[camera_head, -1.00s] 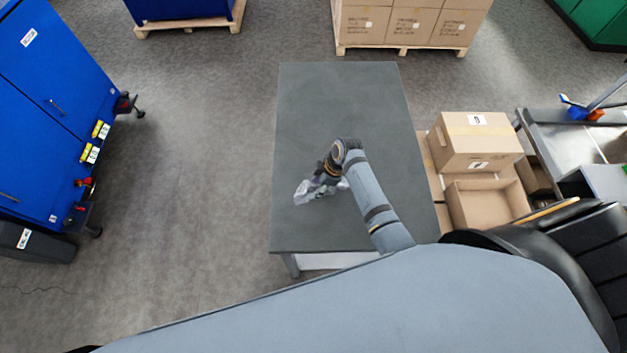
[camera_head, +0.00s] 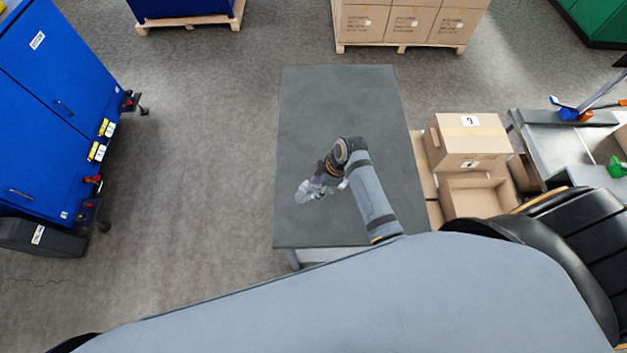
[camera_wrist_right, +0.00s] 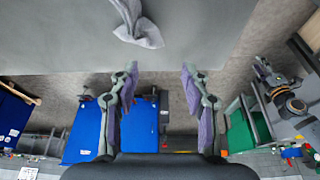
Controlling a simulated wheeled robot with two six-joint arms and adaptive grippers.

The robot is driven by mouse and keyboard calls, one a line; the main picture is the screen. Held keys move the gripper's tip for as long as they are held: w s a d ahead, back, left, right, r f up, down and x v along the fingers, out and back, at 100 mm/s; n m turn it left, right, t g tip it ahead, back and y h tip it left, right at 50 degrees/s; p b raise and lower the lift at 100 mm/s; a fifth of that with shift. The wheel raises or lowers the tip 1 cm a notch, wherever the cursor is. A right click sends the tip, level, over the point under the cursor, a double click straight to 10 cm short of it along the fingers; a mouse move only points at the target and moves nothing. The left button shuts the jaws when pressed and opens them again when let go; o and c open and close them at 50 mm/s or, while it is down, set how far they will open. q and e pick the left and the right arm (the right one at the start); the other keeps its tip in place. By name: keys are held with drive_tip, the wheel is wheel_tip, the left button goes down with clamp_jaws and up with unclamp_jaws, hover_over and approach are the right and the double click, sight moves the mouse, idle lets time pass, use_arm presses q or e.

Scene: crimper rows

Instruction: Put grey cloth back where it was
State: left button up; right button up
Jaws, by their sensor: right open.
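The grey cloth (camera_wrist_right: 138,26) shows in the right wrist view as a pale, crumpled strip at the top edge, partly cut off. It lies against a plain grey surface, apart from my fingers. My right gripper (camera_wrist_right: 158,78) is open, with nothing between its purple-padded fingers. In the head view my right gripper (camera_head: 314,187) is over the left middle of the dark grey table (camera_head: 345,105). I cannot separate the cloth from the pale fingers there.
Cardboard boxes (camera_head: 470,140) stand right of the table, with a grey cart (camera_head: 560,145) beyond. A blue cabinet (camera_head: 55,95) stands at the left across open floor (camera_head: 200,150). Stacked cartons (camera_head: 410,22) are behind the table. Most of the tabletop is bare.

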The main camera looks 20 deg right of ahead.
drive_tip(key=shift+w, duration=0.1)
drive_tip(key=shift+c, duration=0.9)
drive_tip(key=w+f, duration=0.1)
drive_tip(key=w+d+f, duration=0.1)
drive_tip(key=w, duration=0.2)
drive_tip(key=shift+w+d+f, duration=0.15)
drive_tip(key=shift+d+f, duration=0.05)
drive_tip(key=shift+f, duration=0.2)
clamp_jaws()
wheel_tip(320, 180, down, 2)
drive_tip(key=shift+w+f, duration=0.15)
drive_tip(key=shift+f, duration=0.3)
drive_tip(key=shift+f+b, duration=0.1)
drive_tip(key=shift+b, duration=0.2)
wheel_tip(320, 180, down, 5)
drive_tip(key=b, duration=0.3)
drive_tip(key=shift+r, duration=0.25)
